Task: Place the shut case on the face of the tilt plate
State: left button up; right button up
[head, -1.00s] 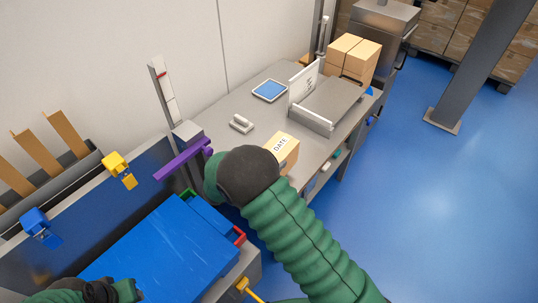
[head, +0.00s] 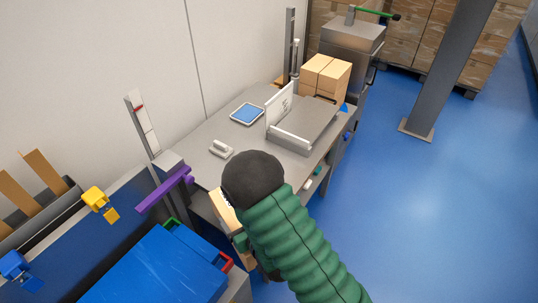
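The shut case, a tan carton (head: 223,210), is mostly hidden behind my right forearm and wrist in the head view. It is tilted, off the near edge of the bench, and another part of it shows below the wrist. My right gripper (head: 241,243) is against the case and appears shut on it; the fingers are largely hidden. What looks like the tilt plate (head: 309,122) is a grey slab with a pale lip along its near side and a white labelled board at its left. It stands on the bench beyond my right arm, with nothing on its face. My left gripper is out of view.
The grey bench (head: 200,135) also carries a blue-screened tablet (head: 247,113), a small pale handled block (head: 221,149) and stacked cartons (head: 326,76). A purple bar (head: 163,189) and a blue tub (head: 150,268) are at left. Blue floor at right is clear up to a grey post (head: 437,70).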

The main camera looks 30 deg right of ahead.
aim_at(312, 113)
jog(key=l+u, duration=0.25)
jog(key=l, duration=0.65)
jog(key=k+l+u, duration=0.1)
jog(key=l+u, duration=0.15)
jog(key=l, duration=0.65)
